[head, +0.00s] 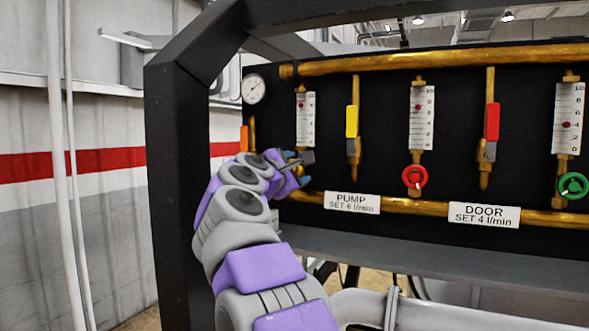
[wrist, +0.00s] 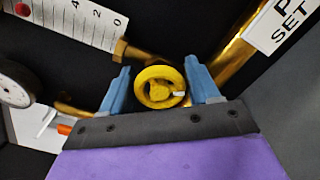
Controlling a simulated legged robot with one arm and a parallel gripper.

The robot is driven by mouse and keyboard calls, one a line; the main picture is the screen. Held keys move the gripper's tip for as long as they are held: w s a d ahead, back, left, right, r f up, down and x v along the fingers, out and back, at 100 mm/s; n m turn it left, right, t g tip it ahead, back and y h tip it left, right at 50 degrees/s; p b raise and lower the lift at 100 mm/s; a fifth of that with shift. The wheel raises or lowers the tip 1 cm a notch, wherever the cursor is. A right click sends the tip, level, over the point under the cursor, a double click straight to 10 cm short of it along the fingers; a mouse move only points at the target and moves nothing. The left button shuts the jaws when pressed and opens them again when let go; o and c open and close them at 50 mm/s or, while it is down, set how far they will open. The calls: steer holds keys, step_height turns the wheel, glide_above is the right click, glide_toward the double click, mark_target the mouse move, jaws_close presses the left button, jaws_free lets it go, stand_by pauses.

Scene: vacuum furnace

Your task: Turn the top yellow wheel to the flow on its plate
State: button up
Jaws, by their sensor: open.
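The yellow wheel (wrist: 160,87) is seen face-on in the wrist view, with a small white mark on the right of its rim. My gripper (wrist: 157,66) is open, one blue finger on each side of the wheel; I cannot tell whether they touch it. In the head view my gripper (head: 298,168) is below the left flow gauge (head: 306,120) and mostly hides the wheel. The red ball in that gauge sits in the upper part of the scale. The PUMP plate (head: 352,203), to the lower right, reads SET 6 l/min.
A red wheel (head: 414,181) and a green wheel (head: 573,186) sit further right under their own gauges. Yellow (head: 352,121) and red (head: 492,121) lever handles hang between them. A black frame post (head: 178,200) stands left of my arm. A round dial (head: 254,89) is upper left.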

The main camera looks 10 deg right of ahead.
steer(key=shift+w+d, duration=0.1)
steer(key=shift+w, duration=0.05)
steer(key=c, duration=0.7)
steer(key=shift+c, duration=0.2)
